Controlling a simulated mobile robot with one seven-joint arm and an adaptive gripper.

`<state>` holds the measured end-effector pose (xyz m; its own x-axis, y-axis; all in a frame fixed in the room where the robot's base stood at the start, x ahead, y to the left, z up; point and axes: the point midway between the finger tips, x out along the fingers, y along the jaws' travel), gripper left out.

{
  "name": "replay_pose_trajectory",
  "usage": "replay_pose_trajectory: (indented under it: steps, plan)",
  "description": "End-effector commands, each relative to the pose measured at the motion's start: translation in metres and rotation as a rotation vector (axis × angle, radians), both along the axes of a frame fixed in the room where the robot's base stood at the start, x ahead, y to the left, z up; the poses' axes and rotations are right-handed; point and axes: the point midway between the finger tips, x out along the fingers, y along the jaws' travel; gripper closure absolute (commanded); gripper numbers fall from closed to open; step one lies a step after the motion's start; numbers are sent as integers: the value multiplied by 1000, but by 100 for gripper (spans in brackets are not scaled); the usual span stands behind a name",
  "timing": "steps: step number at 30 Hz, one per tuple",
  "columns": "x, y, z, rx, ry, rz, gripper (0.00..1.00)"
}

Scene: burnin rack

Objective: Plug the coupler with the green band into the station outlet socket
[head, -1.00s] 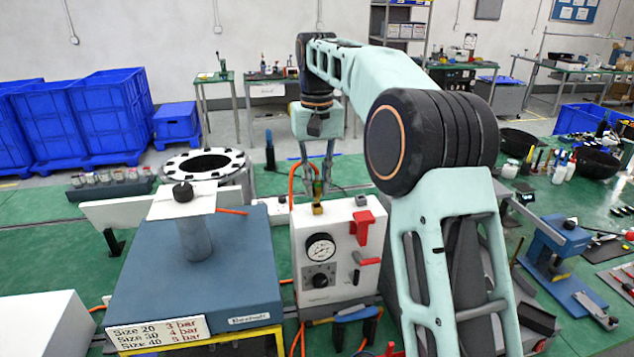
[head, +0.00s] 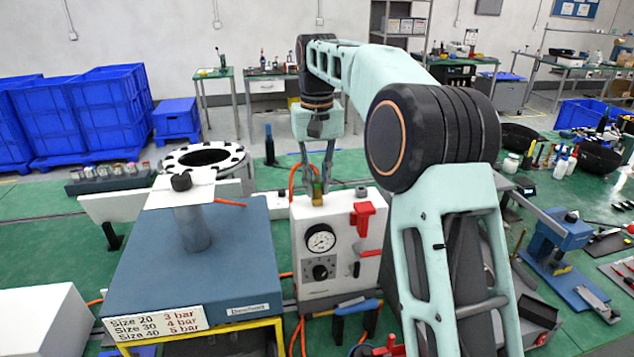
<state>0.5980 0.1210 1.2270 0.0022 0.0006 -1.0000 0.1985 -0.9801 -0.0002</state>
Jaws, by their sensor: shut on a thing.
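My gripper (head: 318,178) points down over the top of the white station box (head: 337,262), which has a gauge and a knob on its front. It is shut on a small brass coupler (head: 317,196) with a green part near the fingertips. The coupler stands upright at the box's top left, where its lower end meets or almost meets the top. I cannot tell whether it is seated in the outlet socket, as the coupler and fingers hide that spot. An orange hose (head: 293,180) runs up beside the gripper.
A red lever (head: 362,219) is on the box's right side, with a small fitting (head: 361,192) on top. A blue block with a post (head: 193,230) and a size and pressure sign (head: 155,324) stands left.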

Motion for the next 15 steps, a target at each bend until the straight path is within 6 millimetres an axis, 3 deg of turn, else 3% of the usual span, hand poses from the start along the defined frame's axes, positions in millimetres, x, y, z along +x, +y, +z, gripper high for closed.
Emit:
replay_pose_trajectory:
  steps: [1, 6, 15]
  plan:
    - [0, 0, -1, 0, 1, 0, 82]
    - [0, 0, -1, 0, 1, 0, 64]
    - [0, 0, 0, 0, 1, 0, 64]
